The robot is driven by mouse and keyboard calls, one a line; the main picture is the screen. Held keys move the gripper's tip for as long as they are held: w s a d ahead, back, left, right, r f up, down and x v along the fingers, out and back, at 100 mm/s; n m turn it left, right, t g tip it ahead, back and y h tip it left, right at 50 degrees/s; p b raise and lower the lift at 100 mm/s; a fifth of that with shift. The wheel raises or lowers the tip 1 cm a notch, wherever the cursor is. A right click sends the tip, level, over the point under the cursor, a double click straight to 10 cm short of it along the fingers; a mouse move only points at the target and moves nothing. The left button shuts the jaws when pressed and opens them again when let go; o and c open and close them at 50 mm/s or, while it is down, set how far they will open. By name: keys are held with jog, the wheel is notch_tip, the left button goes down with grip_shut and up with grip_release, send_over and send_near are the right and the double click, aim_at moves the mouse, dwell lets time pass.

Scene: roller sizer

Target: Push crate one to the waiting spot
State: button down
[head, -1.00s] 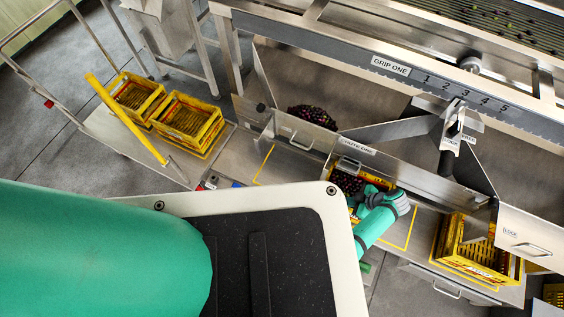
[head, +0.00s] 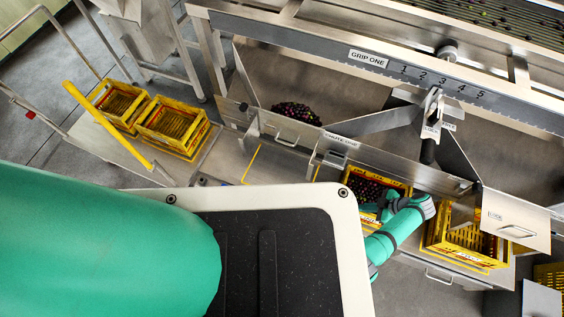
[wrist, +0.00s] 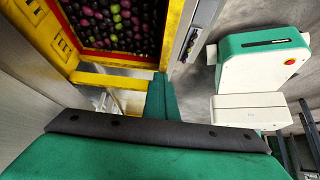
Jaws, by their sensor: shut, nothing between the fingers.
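Crate one (head: 408,187) is a yellow crate full of dark and green olives. It stands on the bench below the chute one front, right of the chute label. My wrist and arm cover its lower right part in the head view. In the wrist view its yellow rim (wrist: 98,79) and olives fill the upper left. My gripper (wrist: 162,92) is shut and empty, close beside the crate's rim; whether it touches cannot be told. Yellow lines (head: 318,172) mark the bench left of the crate. The waiting spot cannot be made out clearly.
Another yellow crate (head: 438,241) stands on the bench to the right, with a small gap from crate one. A cart (head: 205,150) with yellow crates is at the left. The steel chute fronts (head: 290,133) overhang the bench's rear.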

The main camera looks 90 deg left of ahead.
jog(key=shift+s+d+f, duration=0.1)
jog(key=shift+d+f, duration=0.35)
jog(key=shift+f, duration=0.05)
jog(key=shift+a+r, duration=0.2)
jog(key=shift+r, duration=0.9)
jog(key=v, duration=1)
jog(key=shift+w+f, duration=0.2)
jog(key=shift+f, duration=0.05)
